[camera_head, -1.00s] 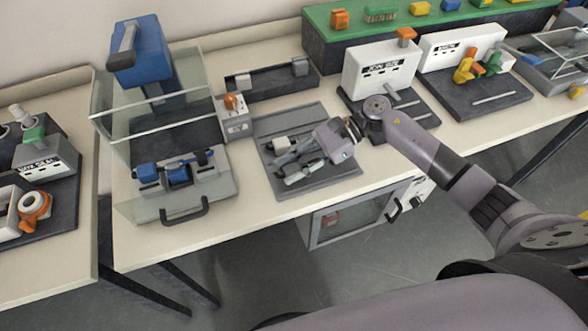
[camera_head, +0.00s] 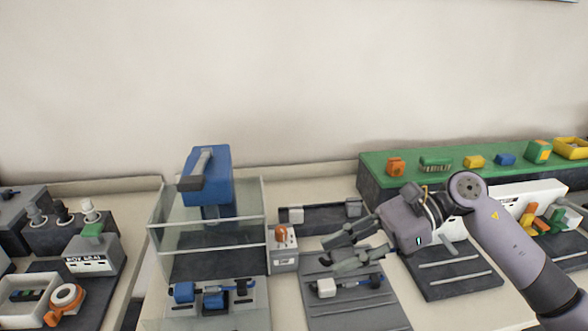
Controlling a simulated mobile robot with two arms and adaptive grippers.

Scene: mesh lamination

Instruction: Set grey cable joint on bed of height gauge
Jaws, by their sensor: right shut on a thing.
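My right gripper (camera_head: 330,253) is above the grey grooved tray (camera_head: 358,312), its fingers pointing left. It is shut on a small grey part, which looks like the grey cable joint; the fingers hide most of it. A joint with a white end (camera_head: 326,287) and a blue far end lies on the tray below. Behind the tray is a low dark bed with a grey block at each end (camera_head: 325,218); I cannot tell for sure that it is the height gauge. My left gripper is not in view.
A blue-headed press (camera_head: 208,178) with clear guards stands left, a blue fixture (camera_head: 213,299) before it. A small box with an orange knob (camera_head: 281,240) stands between press and tray. A green-topped shelf (camera_head: 445,163) and dark stations (camera_head: 452,270) are right.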

